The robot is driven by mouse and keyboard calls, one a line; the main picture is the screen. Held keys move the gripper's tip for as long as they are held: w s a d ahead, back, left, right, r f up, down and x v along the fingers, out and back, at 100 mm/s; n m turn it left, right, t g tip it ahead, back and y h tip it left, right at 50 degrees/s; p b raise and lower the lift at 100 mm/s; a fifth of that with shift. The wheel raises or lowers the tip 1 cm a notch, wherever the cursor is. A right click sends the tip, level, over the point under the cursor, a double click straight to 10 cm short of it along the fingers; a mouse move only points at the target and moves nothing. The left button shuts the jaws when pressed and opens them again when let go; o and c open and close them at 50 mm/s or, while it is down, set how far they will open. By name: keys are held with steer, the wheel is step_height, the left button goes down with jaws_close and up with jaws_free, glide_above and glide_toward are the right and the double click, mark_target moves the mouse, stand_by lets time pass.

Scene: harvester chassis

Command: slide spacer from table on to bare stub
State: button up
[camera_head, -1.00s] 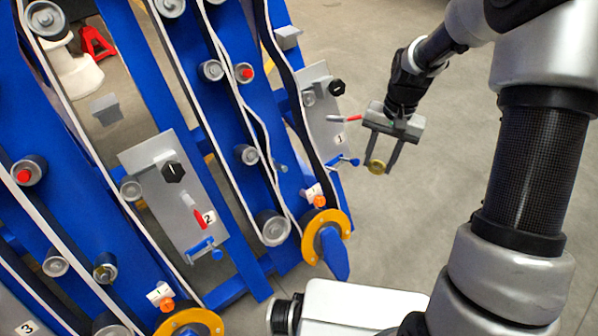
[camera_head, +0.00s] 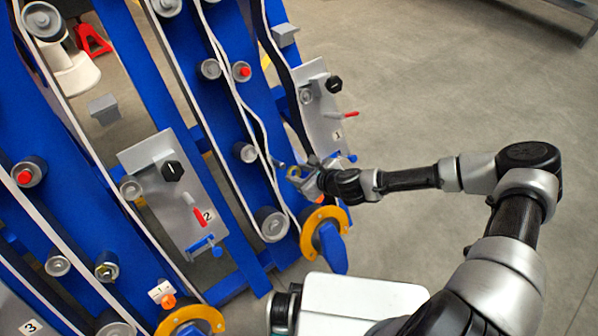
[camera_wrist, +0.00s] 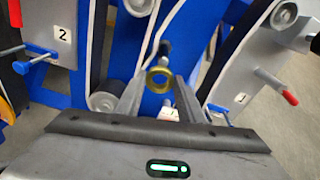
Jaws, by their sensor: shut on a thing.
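The spacer is a yellow ring (camera_wrist: 160,80), held between the two fingertips of my gripper (camera_wrist: 159,84). In the head view the ring (camera_head: 294,172) shows at the tip of my gripper (camera_head: 301,175), beside the blue chassis. A short dark grey stub (camera_wrist: 165,49) stands out from the blue beam just beyond the ring in the wrist view. In the head view the stub (camera_head: 277,163) is left of the ring. The ring appears short of the stub's end; the exact gap cannot be told.
A grey plate with a red handle (camera_head: 320,115) stands right of the stub. A white belt (camera_head: 249,112) and a roller (camera_head: 245,152) lie close to its left. An orange-yellow flange (camera_head: 323,228) is below my gripper. Open floor (camera_head: 430,100) lies to the right.

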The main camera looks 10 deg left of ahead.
mark_target(283, 166)
steer(key=shift+w+r, duration=0.1)
steer(key=shift+w, duration=0.1)
steer(key=shift+r, duration=0.1)
steer(key=b+x, duration=0.2)
steer(key=x, duration=0.1)
steer(key=shift+w+a, duration=0.1)
steer(key=shift+a, duration=0.1)
steer(key=shift+w+a+f, duration=0.3)
steer(key=shift+w+a, duration=0.2)
steer(key=shift+a, duration=0.05)
steer(key=shift+b, duration=0.35)
stand_by(0.5)
steer(key=shift+b+x, duration=1.15)
steer(key=shift+x, duration=0.95)
steer(key=o, duration=1.2)
steer(key=shift+a+r, duration=0.1)
steer(key=shift+r, duration=0.15)
